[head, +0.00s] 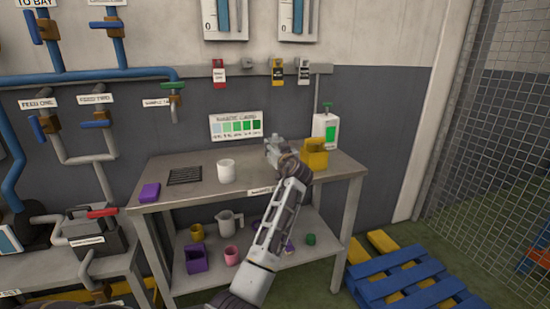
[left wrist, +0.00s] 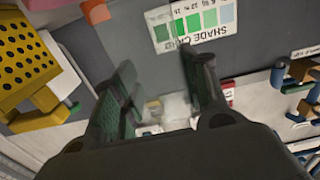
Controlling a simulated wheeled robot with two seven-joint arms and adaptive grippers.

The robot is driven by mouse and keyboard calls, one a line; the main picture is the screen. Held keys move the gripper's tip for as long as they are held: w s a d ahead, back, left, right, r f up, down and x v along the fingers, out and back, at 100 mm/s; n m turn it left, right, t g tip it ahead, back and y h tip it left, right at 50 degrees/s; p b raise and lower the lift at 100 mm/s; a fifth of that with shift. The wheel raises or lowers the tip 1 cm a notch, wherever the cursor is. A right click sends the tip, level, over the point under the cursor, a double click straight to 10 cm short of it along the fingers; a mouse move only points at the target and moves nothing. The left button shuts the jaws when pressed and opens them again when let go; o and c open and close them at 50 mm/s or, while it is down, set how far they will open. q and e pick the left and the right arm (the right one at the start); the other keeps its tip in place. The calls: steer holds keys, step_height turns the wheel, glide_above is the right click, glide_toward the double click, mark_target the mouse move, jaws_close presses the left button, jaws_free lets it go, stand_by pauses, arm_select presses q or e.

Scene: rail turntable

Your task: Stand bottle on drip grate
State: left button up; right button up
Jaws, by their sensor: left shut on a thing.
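The drip grate (head: 185,175) is a dark slatted rectangle lying on the left part of the grey bench top. No bottle stands on it. My left gripper (head: 275,148) is over the back right part of the bench, to the right of the grate. In the left wrist view its two green-padded fingers (left wrist: 158,62) stand apart around a pale, see-through thing (left wrist: 176,106), which looks like a clear bottle. The gripper is shut on it. Its outline is faint, and my gripper hides it in the head view. My right gripper is not in view.
A white cup (head: 226,171) stands between the grate and my gripper. A purple block (head: 149,192) is left of the grate. A yellow holed block (head: 314,156) and a white dispenser (head: 325,130) stand at the right. A shade card (head: 235,125) is behind the bench.

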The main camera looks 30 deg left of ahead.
arm_select(q)
step_height(320, 180, down, 4)
steer(key=shift+b, duration=0.35)
steer(key=shift+f, duration=0.1)
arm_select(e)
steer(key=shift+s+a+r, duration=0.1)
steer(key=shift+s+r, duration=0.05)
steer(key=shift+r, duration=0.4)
arm_select(q)
steer(key=shift+f, duration=0.1)
steer(key=o, duration=0.7)
steer(key=shift+o, duration=1.7)
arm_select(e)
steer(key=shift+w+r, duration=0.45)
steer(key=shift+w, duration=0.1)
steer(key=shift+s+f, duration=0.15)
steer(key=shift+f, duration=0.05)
